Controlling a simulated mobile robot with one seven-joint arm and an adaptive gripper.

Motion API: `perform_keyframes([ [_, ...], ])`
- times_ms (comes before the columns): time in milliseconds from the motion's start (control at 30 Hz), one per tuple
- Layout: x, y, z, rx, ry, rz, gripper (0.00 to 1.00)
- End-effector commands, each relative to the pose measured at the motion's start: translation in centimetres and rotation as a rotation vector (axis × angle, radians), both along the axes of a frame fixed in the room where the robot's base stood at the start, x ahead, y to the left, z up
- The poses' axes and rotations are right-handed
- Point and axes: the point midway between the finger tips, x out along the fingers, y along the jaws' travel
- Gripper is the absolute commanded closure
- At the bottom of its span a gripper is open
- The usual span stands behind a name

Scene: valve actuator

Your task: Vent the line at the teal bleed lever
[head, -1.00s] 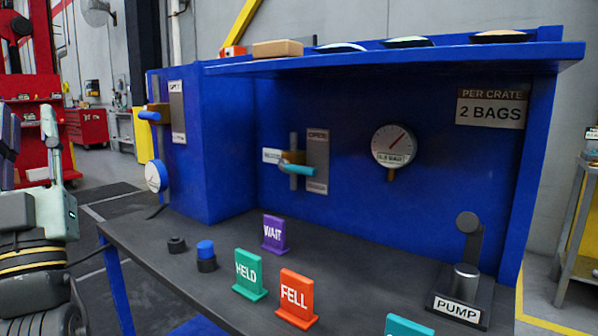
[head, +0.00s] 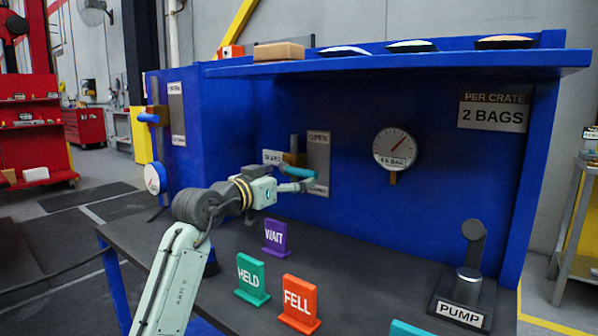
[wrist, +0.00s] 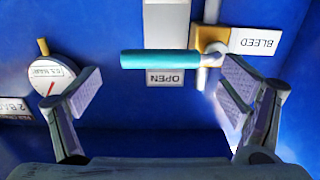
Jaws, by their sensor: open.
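The teal bleed lever (head: 299,173) lies roughly level on the pipe valve against the blue back panel. In the wrist view, which is upside down, the lever (wrist: 160,59) spans just beyond my fingers, with its brass valve body (wrist: 210,38) and the BLEED plate (wrist: 256,41) at its right end. My gripper (head: 306,184) is in front of the lever in the head view. In the wrist view my gripper (wrist: 160,92) is open and empty, its fingers wide apart, with the lever ahead of the gap. Contact is not visible.
A round gauge (head: 395,148) hangs right of the valve. Below stand WAIT (head: 276,238), HELD (head: 252,280) and FELL (head: 300,304) signs. A pump (head: 467,285) stands at right. An OPEN plate (wrist: 166,78) sits behind the lever.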

Motion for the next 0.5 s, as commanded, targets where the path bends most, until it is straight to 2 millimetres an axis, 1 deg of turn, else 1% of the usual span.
perform_keyframes([
  [33,0.8,-0.6,0.1,0.001,0.002,0.000,0.07],
  [100,1.7,-1.2,0.1,0.001,0.000,0.000,0.07],
  [200,2.7,-1.9,0.1,0.000,0.000,0.001,0.07],
  [333,3.4,-2.4,0.1,-0.001,-0.001,0.001,0.07],
  [500,3.6,-2.6,0.0,-0.001,-0.002,0.002,0.07],
])
